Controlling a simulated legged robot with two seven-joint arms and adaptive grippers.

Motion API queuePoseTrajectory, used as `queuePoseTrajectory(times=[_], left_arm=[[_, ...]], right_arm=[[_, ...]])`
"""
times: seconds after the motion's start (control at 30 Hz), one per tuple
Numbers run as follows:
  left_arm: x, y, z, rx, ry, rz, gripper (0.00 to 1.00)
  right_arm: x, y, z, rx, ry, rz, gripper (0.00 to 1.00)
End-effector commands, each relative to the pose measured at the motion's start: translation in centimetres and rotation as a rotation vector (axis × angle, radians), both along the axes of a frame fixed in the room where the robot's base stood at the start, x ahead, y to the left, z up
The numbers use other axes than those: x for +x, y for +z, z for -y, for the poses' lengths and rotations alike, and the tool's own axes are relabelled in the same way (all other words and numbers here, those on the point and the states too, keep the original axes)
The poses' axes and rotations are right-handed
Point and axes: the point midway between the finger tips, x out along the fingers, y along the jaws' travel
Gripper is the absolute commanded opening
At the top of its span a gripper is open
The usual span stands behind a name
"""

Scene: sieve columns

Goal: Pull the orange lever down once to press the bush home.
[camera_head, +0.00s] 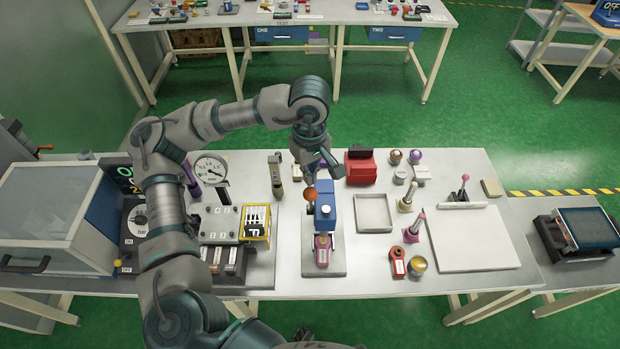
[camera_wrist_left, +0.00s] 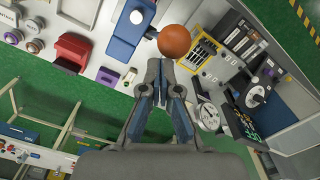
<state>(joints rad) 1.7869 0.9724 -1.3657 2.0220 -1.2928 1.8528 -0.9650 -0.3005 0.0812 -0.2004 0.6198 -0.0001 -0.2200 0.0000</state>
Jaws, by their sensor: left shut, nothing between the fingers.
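The orange lever shows as a round orange knob (camera_head: 310,194) at the left side of a blue press (camera_head: 325,196). In the left wrist view the knob (camera_wrist_left: 174,40) is just beyond my fingertips. The press stands on a grey base plate (camera_head: 323,270) and has a magenta part (camera_head: 322,248) low at its front; I cannot tell the bush apart there. My left gripper (camera_head: 309,181) is above the knob, fingers pointing down. In the left wrist view its fingers (camera_wrist_left: 160,68) are shut and empty; I cannot tell whether they touch the knob. My right gripper is not in view.
Left of the press stand a yellow-framed block (camera_head: 256,222) and a round gauge (camera_head: 209,168). A red box (camera_head: 361,168) is behind right; an empty grey tray (camera_head: 374,214) is to the right. A red item (camera_head: 397,262) stands front right. A white board (camera_head: 472,240) lies farther right.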

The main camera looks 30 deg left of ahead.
Motion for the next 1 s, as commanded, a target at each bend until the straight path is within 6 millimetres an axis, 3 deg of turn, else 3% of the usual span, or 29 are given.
queuePoseTrajectory(times=[0.3,0.73,1.0], left_arm=[[-1.7,-0.6,1.0,0.001,-0.003,-0.002,0.00],[-1.9,-0.7,1.2,0.000,-0.003,-0.001,0.00],[-3.3,-1.5,2.0,0.000,-0.004,-0.001,0.00]], right_arm=[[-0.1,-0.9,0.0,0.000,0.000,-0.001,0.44],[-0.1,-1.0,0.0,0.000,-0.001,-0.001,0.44],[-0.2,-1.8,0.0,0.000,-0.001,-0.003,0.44]])
